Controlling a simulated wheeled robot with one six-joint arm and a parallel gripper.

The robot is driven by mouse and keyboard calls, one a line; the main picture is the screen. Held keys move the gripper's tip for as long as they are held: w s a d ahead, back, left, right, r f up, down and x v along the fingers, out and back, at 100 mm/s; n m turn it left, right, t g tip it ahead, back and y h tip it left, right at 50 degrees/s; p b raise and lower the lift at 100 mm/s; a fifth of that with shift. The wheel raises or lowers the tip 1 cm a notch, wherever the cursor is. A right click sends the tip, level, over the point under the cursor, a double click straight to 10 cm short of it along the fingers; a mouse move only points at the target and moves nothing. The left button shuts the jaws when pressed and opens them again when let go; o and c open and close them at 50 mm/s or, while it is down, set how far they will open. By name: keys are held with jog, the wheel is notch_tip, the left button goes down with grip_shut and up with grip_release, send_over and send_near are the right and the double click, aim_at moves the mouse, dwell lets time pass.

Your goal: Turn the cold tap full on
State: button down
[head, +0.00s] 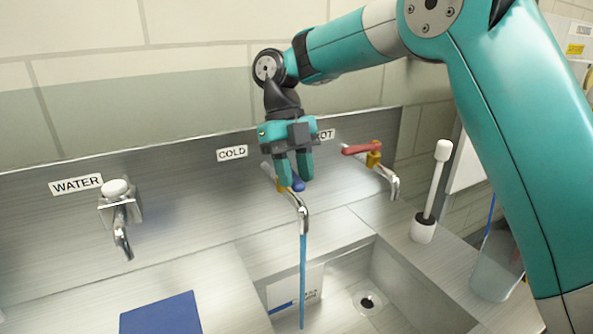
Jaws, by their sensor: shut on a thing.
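The cold tap (303,208) sticks out from the steel back panel, below and right of the COLD label (232,153). A thin blue stream of water (303,265) runs from its spout down into the sink. The fingers hide much of the lever and the tap's body, so the lever's exact angle is hard to tell.
The hot tap (386,175) with a red lever (361,149) stands close on the right. The WATER tap (120,215) is at left. A white brush (433,190) stands on the right rim. A blue mat (160,315) lies front left. The sink (335,315) opens below.

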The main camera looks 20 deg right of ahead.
jog(key=c, duration=1.1)
grip_release()
jog(key=shift+s+a+r, duration=0.1)
jog(key=shift+s+a, duration=0.1)
jog(key=shift+o, duration=0.9)
jog(key=shift+s+a, duration=0.1)
jog(key=shift+w+r+p, duration=0.2)
jog(key=shift+r+p, duration=0.05)
jog(key=shift+p, duration=0.1)
jog(key=d+p+v, duration=0.1)
jog(key=p+v, duration=1.5)
jog(key=p, duration=0.6)
jog(key=shift+a+r+p, duration=0.3)
jog(key=shift+a+r, duration=0.05)
jog(key=shift+r, duration=0.05)
jog(key=shift+w, duration=0.1)
